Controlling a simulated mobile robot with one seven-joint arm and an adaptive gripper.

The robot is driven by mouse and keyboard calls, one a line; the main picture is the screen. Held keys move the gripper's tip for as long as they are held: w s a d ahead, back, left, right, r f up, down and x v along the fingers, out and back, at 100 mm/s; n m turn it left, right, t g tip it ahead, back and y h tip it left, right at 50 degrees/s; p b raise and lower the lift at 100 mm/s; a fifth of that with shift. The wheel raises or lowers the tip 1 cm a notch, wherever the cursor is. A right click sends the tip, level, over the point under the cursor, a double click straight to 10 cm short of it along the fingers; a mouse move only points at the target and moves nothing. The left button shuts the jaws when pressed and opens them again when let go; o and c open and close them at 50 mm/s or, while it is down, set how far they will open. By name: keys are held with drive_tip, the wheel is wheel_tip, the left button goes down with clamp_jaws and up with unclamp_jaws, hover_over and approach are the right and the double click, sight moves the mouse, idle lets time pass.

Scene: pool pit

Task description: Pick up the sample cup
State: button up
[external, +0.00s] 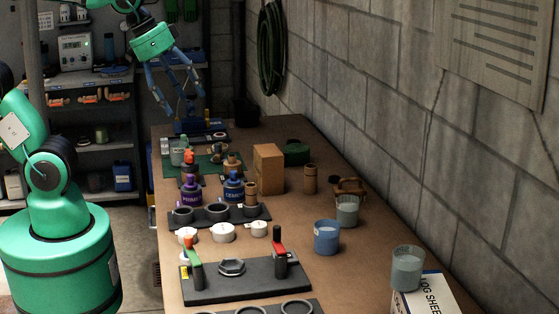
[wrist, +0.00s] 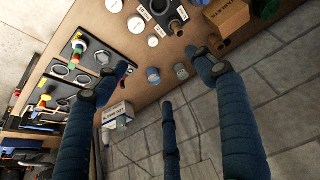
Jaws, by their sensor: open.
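Several cups could be the sample cup; I cannot tell which is meant. A blue cup (external: 326,237) stands on the bench, right of centre. A grey-green clear cup (external: 347,210) stands just behind it. My gripper (external: 180,100) is open and empty, high above the bench's far end, well away from these cups.
The long brown bench (external: 350,285) runs along a block wall. A black plate with red and green handles (external: 230,283), white lids (external: 223,232), purple and blue bottles (external: 233,190) and a cardboard box (external: 269,168) crowd it.

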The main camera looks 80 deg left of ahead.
drive_tip(key=w+d+r+n+g+p, duration=0.1)
drive_tip(key=w+d+r+p, duration=0.25)
drive_tip(key=w, duration=0.35)
drive_tip(key=w+d+r+p, duration=0.3)
drive_tip(key=w+d+r, duration=0.15)
drive_tip(key=w, duration=0.25)
drive_tip(key=w+d+n+g+p, duration=0.1)
drive_tip(key=w+d+p, duration=0.6)
drive_tip(key=w+d, duration=0.7)
drive_tip(key=n+g+p, duration=0.2)
drive_tip(key=p, duration=1)
hover_over(407, 269)
drive_tip(key=a, duration=0.2)
wheel_tip(407, 269, down, 17)
drive_tip(key=shift+w+f+y, duration=0.2)
drive_tip(key=shift+w+y, duration=0.05)
drive_tip(key=shift+y, duration=0.15)
drive_tip(key=shift+w+a+f+p, duration=0.1)
drive_tip(key=shift+w+f+p, duration=0.1)
drive_tip(key=shift+f, duration=1.25)
drive_tip(key=shift+w+a+f+p, duration=0.1)
drive_tip(key=shift+f+p, duration=0.1)
drive_tip(key=shift+f, duration=1.2)
drive_tip(key=shift+w+a+f+p, duration=0.1)
drive_tip(key=shift+w+f+p, duration=0.1)
drive_tip(key=shift+f, duration=1.25)
drive_tip(key=shift+s+f, duration=0.1)
